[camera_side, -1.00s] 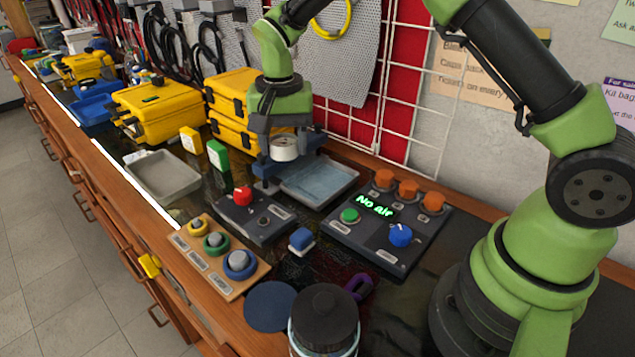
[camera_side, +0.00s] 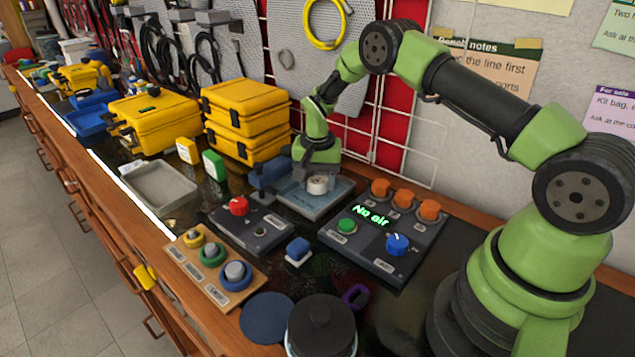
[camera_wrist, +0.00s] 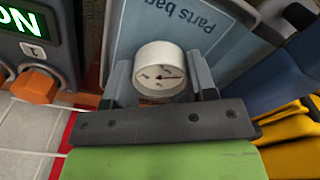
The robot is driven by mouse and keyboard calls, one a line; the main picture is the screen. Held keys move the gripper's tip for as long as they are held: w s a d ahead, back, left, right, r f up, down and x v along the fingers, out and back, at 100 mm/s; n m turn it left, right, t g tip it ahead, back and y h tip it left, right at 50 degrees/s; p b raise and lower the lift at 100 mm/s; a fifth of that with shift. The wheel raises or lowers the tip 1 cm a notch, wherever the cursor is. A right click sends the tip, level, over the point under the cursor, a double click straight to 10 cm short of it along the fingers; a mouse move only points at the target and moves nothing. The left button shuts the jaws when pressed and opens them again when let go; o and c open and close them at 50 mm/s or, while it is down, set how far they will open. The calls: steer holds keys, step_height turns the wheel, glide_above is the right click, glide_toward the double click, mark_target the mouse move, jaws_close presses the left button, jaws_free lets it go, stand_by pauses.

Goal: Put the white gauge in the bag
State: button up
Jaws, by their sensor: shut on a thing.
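The white gauge (camera_side: 317,185) is a short round cylinder with a dial. In the wrist view the gauge (camera_wrist: 160,70) sits between the two fingers, its dial with a red needle facing the camera. My gripper (camera_side: 317,179) is shut on it. The bag (camera_side: 335,201) is a shallow, open, blue-grey rectangle on the bench. The wrist view shows the bag (camera_wrist: 135,35) with the label "Parts bag". The gauge is over the inside of the bag, low down. I cannot tell whether it touches the bag's floor.
A blue stand (camera_side: 268,175) is just left of the bag. A control panel (camera_side: 375,245) reading "No air" is in front right. A box with a red button (camera_side: 238,206) is in front left. Yellow cases (camera_side: 245,118) and a wire grid are behind. A grey tray (camera_side: 160,188) is farther left.

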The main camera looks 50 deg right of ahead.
steer(key=shift+f, duration=0.4)
steer(key=shift+f, duration=0.1)
steer(key=o, duration=1)
steer(key=shift+c, duration=0.2)
